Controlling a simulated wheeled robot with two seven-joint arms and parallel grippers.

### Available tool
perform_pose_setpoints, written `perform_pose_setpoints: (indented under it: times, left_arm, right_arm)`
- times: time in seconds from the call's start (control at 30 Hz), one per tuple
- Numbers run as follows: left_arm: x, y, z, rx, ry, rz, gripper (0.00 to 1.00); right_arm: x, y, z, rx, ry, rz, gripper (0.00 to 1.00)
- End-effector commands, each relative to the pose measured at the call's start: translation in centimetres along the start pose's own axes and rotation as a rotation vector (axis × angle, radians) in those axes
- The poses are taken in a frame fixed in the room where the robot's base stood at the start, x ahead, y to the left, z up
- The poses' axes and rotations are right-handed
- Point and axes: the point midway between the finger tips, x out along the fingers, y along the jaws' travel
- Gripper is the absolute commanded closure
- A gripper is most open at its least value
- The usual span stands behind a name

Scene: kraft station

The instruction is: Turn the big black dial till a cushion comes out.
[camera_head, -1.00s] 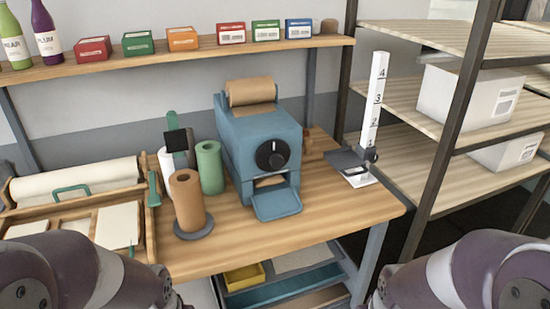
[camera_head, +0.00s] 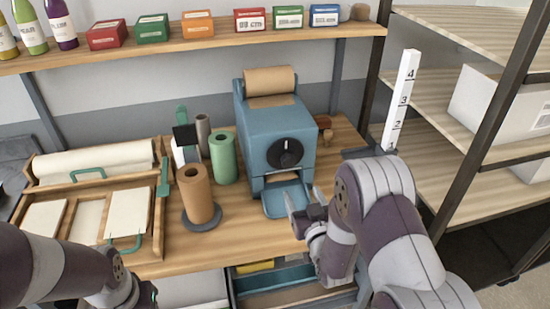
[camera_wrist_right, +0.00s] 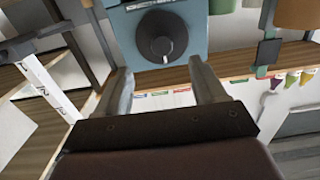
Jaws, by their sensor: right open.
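The big black dial (camera_head: 285,153) is on the front of a blue machine (camera_head: 262,122) with a brown paper roll (camera_head: 270,80) on top. A blue tray (camera_head: 282,200) sticks out below the dial, with no cushion visible on it. My right gripper (camera_head: 302,207) is in front of the tray, low and to the right of the dial, and touches nothing I can make out. In the right wrist view the dial (camera_wrist_right: 161,37) lies beyond the two spread fingers (camera_wrist_right: 163,88), with nothing between them. My left arm is at the lower left; its gripper is mostly cut off by the frame edge.
A brown roll (camera_head: 198,193) on a round base and a green roll (camera_head: 222,157) stand left of the machine. A white numbered gauge (camera_head: 402,98) stands to the right, partly behind my right arm. A shelf (camera_head: 215,49) with small boxes runs above.

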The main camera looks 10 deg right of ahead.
Motion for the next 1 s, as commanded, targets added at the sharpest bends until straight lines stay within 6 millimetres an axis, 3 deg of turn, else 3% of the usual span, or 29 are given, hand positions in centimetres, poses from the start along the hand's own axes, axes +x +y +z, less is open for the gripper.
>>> perform_pose_setpoints:
  times: [0.17,0.4,0.53,0.7,1.0]
  left_arm:
    - [-0.8,0.0,-0.1,0.0,0.0,0.0,0.62]
    - [-2.6,0.0,-0.3,0.0,0.0,0.0,0.62]
    - [-3.1,0.0,-0.4,0.0,0.0,0.0,0.62]
    - [-3.4,0.0,-0.4,0.0,0.0,0.0,0.62]
    - [-3.4,0.0,-0.4,0.0,0.0,0.0,0.62]
  right_arm:
    - [2.1,-0.1,-1.0,0.0,0.033,-0.001,0.3]
    - [8.4,-0.1,-1.2,0.0,0.03,-0.001,0.3]
    - [10.8,0.0,-1.2,0.0,0.03,0.0,0.3]
    - [12.4,0.0,-1.1,0.0,0.029,0.0,0.3]
    - [12.6,0.0,-1.0,0.0,0.029,0.0,0.33]
